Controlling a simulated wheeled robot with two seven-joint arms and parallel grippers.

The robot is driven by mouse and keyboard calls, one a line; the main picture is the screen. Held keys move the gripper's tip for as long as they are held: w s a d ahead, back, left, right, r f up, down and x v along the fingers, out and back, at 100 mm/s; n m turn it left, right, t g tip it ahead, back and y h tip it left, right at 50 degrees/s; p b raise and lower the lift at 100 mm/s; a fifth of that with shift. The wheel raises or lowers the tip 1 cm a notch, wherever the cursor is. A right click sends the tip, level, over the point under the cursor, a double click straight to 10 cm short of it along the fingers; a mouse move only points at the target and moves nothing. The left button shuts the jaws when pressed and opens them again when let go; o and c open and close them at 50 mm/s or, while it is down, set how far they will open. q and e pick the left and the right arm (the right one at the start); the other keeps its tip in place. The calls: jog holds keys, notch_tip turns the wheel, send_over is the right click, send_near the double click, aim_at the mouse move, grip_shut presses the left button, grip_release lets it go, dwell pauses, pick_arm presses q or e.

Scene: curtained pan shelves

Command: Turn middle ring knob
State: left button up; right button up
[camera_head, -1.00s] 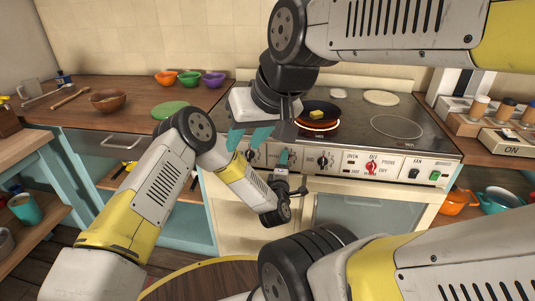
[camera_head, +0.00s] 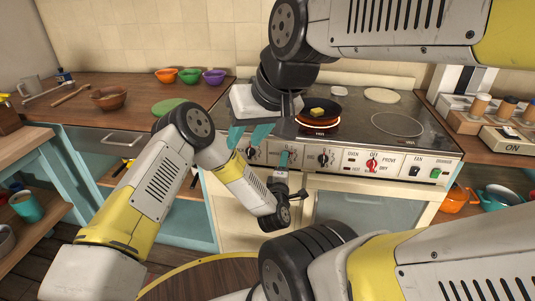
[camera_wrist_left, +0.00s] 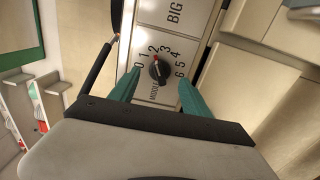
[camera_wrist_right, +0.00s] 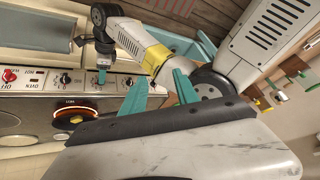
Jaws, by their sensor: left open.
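The middle ring knob (camera_wrist_left: 159,70) is black with a red mark. In the left wrist view it sits on a pale panel with numbers around it, the red mark close to the 2. My left gripper (camera_wrist_left: 159,79) is open, its teal fingertips on either side of the knob with visible gaps. In the head view my left gripper (camera_head: 284,158) is at the stove front and hides this knob. My right gripper (camera_head: 248,139) is open and empty, hanging over the stove's front left; it also shows in the right wrist view (camera_wrist_right: 160,75).
A dark pan (camera_head: 319,117) with a yellow block (camera_head: 317,111) stands on the stove (camera_head: 350,108), a bright glow beneath it. Neighbouring knobs (camera_head: 323,160) flank my left gripper. Bowls (camera_head: 165,76) stand on the left counter, away from the grippers.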

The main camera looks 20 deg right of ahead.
pick_arm(q)
jog(key=v, duration=0.5)
jog(key=shift+s+a, duration=0.1)
jog(key=shift+s, duration=0.05)
